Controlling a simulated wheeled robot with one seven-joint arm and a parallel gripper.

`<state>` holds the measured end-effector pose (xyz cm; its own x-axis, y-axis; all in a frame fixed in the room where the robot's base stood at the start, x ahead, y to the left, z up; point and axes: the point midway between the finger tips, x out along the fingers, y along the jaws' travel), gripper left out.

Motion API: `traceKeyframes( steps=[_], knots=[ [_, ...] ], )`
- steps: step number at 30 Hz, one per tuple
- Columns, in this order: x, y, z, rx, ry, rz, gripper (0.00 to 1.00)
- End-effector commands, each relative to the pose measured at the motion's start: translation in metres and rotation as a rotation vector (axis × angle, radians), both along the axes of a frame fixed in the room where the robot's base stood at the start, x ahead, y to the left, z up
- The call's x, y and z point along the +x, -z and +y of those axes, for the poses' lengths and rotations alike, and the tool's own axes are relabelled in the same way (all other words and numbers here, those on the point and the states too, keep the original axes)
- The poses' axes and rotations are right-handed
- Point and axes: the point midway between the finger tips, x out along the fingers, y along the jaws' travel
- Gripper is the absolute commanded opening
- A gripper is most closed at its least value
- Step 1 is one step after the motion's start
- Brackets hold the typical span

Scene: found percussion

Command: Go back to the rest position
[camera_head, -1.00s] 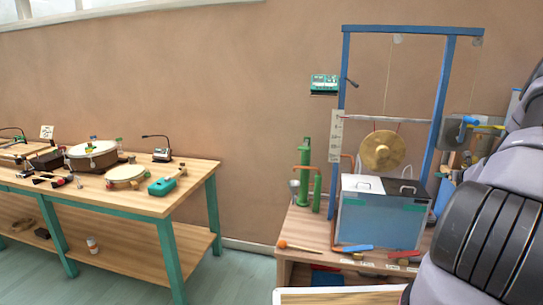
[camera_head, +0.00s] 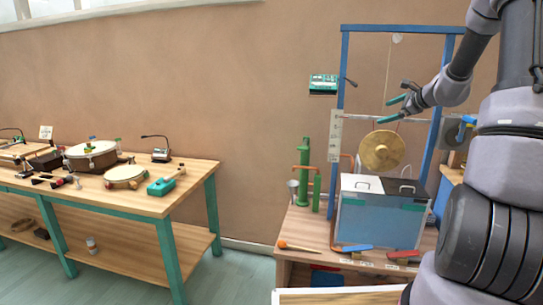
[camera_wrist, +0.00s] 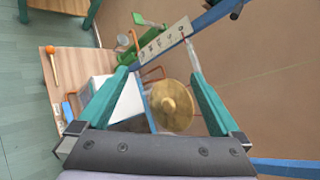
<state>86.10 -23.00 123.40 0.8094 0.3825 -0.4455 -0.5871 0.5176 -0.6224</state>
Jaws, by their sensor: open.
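The brass gong (camera_head: 382,151) hangs from the frame, and in the wrist view the gong (camera_wrist: 172,105) lies beyond the fingers. My arm reaches in from the right edge of the head view and hides part of the right side.
A tank with a white lid (camera_head: 362,184) stands below the gong on a wooden bench (camera_head: 305,225). Green pipes (camera_head: 303,170) stand left of it. A mallet (camera_head: 298,247) lies at the front. A table (camera_head: 190,202) with drums is at left. Floor between is clear.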

Motion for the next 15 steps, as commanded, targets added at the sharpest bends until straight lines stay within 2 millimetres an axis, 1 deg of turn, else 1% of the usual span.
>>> traceKeyframes(
  steps=[1, 2, 3, 5, 6, 8, 9, 11, 12, 14, 15],
  knots=[
    [-0.016, -0.021, 0.029, -0.072, -0.078, -0.010, 1.00],
    [-0.027, -0.029, 0.044, -0.114, -0.123, -0.012, 1.00],
    [-0.042, -0.040, 0.063, -0.171, -0.182, -0.015, 1.00],
    [-0.066, -0.054, 0.090, -0.257, -0.269, -0.021, 1.00],
    [-0.083, -0.062, 0.105, -0.313, -0.324, -0.024, 1.00],
    [-0.110, -0.073, 0.127, -0.401, -0.404, -0.031, 1.00],
    [-0.128, -0.079, 0.139, -0.458, -0.455, -0.036, 1.00],
    [-0.157, -0.087, 0.156, -0.545, -0.529, -0.045, 1.00],
    [-0.176, -0.091, 0.164, -0.604, -0.575, -0.050, 1.00],
    [-0.205, -0.096, 0.175, -0.693, -0.641, -0.060, 1.00],
    [-0.224, -0.098, 0.181, -0.752, -0.683, -0.067, 1.00]
  ],
)
